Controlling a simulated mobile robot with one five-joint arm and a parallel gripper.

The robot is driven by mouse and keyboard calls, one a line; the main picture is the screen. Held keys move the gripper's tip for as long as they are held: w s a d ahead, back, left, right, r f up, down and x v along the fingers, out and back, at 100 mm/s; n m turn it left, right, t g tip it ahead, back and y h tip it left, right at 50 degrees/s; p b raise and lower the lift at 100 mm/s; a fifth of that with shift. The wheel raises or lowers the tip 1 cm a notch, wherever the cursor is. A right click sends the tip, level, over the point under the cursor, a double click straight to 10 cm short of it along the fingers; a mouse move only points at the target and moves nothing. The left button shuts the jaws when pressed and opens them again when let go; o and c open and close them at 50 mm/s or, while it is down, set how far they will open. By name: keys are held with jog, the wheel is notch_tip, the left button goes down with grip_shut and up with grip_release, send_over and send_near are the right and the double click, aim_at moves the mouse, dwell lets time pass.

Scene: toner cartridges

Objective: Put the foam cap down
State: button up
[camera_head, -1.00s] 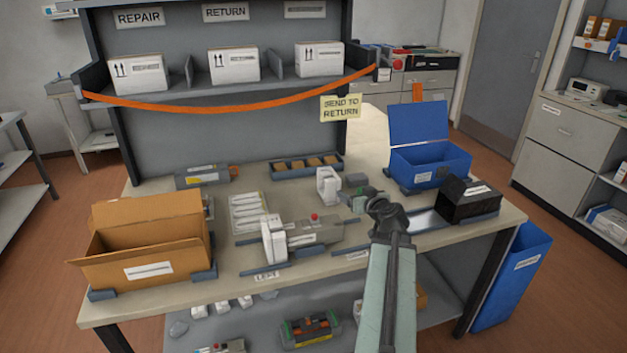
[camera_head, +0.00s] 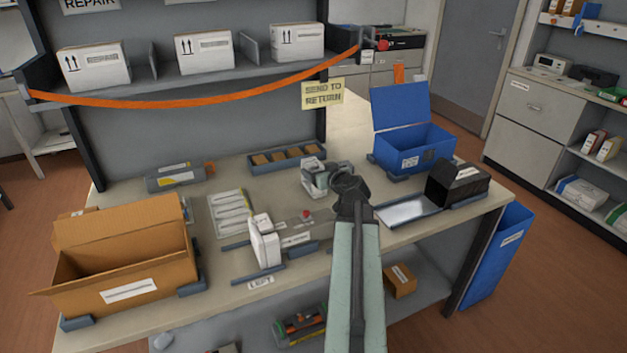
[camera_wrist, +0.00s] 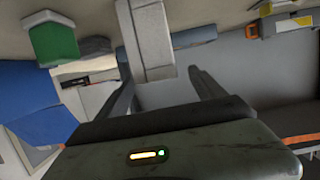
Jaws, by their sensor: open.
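A white foam cap (camera_head: 311,166) stands on the bench behind the middle, partly hidden by my gripper (camera_head: 326,180). In the wrist view the pale foam cap (camera_wrist: 147,38) lies ahead of and between the two spread fingers of my gripper (camera_wrist: 162,72). My gripper is open, and a gap shows beside the right finger. I cannot tell whether a finger touches the cap. A second white foam cap (camera_head: 265,245) is at the left end of a grey toner cartridge (camera_head: 300,229), in front of the first cap.
An open cardboard box (camera_head: 125,255) stands at the left. An open blue box (camera_head: 412,148) and a black box (camera_head: 458,182) stand at the right. A tray of brown blocks (camera_head: 286,160) and another cartridge (camera_head: 178,178) lie at the back. An orange strap (camera_head: 200,103) hangs behind.

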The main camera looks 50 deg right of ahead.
aim_at(315, 166)
jog(key=b+x, duration=0.1)
jog(key=x, duration=0.4)
jog(key=shift+d, duration=0.2)
jog(key=shift+a+r, duration=0.1)
jog(key=shift+r, duration=0.05)
grip_shut()
notch_tip(315, 166, up, 10)
jog(key=p, duration=1)
